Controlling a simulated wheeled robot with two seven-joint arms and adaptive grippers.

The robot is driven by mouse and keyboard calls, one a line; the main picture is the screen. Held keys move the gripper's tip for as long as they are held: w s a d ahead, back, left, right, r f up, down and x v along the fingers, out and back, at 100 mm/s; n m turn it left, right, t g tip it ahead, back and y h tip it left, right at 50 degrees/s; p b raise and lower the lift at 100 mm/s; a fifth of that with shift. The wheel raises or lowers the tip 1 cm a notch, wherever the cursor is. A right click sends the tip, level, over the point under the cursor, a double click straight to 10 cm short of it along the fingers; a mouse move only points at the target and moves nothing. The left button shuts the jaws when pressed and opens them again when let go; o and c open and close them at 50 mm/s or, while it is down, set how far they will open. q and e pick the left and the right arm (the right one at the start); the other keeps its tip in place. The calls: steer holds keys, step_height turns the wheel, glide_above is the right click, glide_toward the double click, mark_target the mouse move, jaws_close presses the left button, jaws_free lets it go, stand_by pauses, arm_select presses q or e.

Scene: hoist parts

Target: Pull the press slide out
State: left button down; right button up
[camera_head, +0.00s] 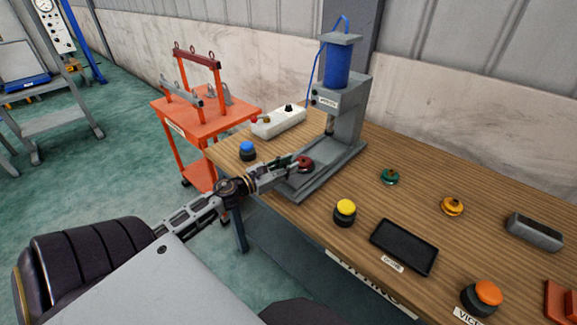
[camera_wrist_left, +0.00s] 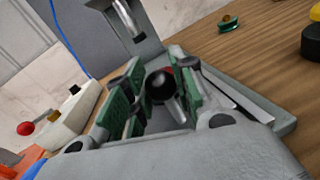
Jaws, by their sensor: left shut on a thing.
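The press (camera_head: 343,105) stands at the back of the wooden table, with a blue cylinder on top and a grey base. Its slide (camera_head: 309,182) is the low grey part at the front of the base, and a dark red round piece (camera_head: 304,163) sits there. My left gripper (camera_head: 288,164) reaches in from the left, low at the front of the press. In the left wrist view its green-padded fingers stand on both sides of a black ball knob (camera_wrist_left: 160,86) on a grey stem. The fingers hide part of the slide. My right gripper is not in view.
A blue button (camera_head: 247,150) and a white control box (camera_head: 279,122) stand left of the press. A yellow button (camera_head: 345,212), a black tray (camera_head: 404,247) and a green piece (camera_head: 390,176) lie to the right. An orange cart (camera_head: 205,112) stands beyond the table's left end.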

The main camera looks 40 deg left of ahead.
arm_select(q)
steer(key=c, duration=1.1)
jaws_free()
steer(key=shift+c, duration=0.2)
steer(key=shift+s+a, duration=0.1)
steer(key=shift+s, duration=0.2)
steer(key=shift+v, duration=0.9)
steer(key=v, duration=0.9)
steer(key=shift+s, duration=0.3)
